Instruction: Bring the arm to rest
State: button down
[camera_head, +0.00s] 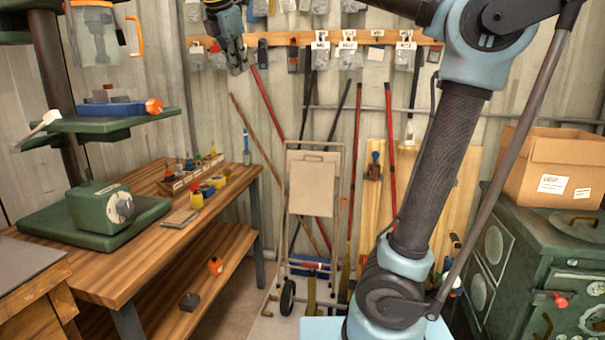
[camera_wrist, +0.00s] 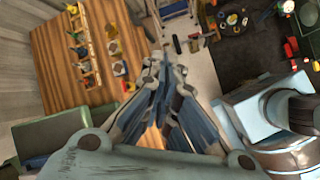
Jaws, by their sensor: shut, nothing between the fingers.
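My gripper (camera_head: 237,70) hangs high near the top of the head view, in front of the back wall, with its fingers pointing down. It is apart from everything around it. In the wrist view my gripper (camera_wrist: 163,64) has its fingertips together, with nothing between them. My arm fills the right middle of the head view, with its lower link upright and its elbow at the top right.
A wooden workbench (camera_head: 150,245) with a rack of small tools (camera_head: 190,174) stands at left, by a green drill press (camera_head: 100,205). A hand truck (camera_head: 312,180) and long-handled tools lean at the back. A cardboard box (camera_head: 555,165) sits on a green stove (camera_head: 540,260) at right.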

jog(key=d+f+m+g, duration=0.3)
jog(key=d+f+m, duration=1)
jog(key=d+f, duration=1.05)
jog(key=s+d+f+m, duration=0.4)
jog(key=f, duration=0.4)
jog(key=s+d+f+m+g, duration=0.1)
jog(key=s+d+f+m, duration=0.3)
jog(key=f, duration=0.5)
jog(key=s+d+f+m+y, duration=0.1)
jog(key=s+d+f+m, duration=0.3)
jog(key=f, duration=0.5)
jog(key=shift+s+d+m, duration=0.4)
jog(key=shift+s+m, duration=0.5)
jog(key=shift+s, duration=0.2)
